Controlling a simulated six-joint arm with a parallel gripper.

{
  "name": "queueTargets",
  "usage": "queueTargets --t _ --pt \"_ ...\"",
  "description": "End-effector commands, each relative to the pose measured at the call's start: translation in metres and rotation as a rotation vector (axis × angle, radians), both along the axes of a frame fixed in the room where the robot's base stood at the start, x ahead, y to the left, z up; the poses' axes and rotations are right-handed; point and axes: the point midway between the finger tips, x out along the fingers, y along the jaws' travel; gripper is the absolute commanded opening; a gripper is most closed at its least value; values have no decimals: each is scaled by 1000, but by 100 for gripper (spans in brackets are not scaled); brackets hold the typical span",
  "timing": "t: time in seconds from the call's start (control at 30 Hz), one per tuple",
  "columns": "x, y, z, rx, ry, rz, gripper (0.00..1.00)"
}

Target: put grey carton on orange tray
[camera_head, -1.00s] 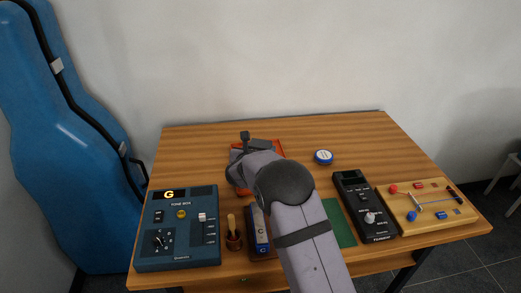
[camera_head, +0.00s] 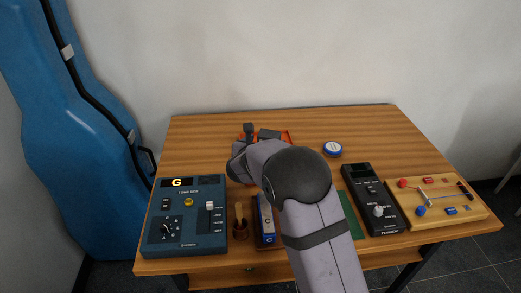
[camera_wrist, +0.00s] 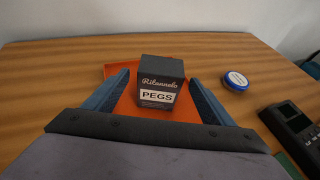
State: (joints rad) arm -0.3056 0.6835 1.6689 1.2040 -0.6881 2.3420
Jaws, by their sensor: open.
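The grey carton (camera_wrist: 160,76) is a dark box with a white "PEGS" label. In the wrist view it stands upright on the orange tray (camera_wrist: 118,70), appearing to rest on its surface. My gripper (camera_wrist: 158,88) is open, with one blue finger on each side of the carton and orange showing in the gaps. In the head view my gripper and wrist hide much of the tray (camera_head: 289,137), and a dark grey piece of what looks like the carton (camera_head: 269,134) shows.
A blue-and-white round tin (camera_head: 333,149) lies right of the tray. The back of the table is clear.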

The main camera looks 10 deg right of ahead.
Motion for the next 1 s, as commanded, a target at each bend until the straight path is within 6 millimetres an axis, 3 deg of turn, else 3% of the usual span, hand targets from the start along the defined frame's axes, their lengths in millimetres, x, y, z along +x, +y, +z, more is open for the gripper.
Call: queueTargets --t 0.2,0.4,1.0 --pt "-32 13 14 2 -2 0 77" --pt "-52 22 23 1 -1 1 77" --pt "-60 24 27 1 0 -1 77"
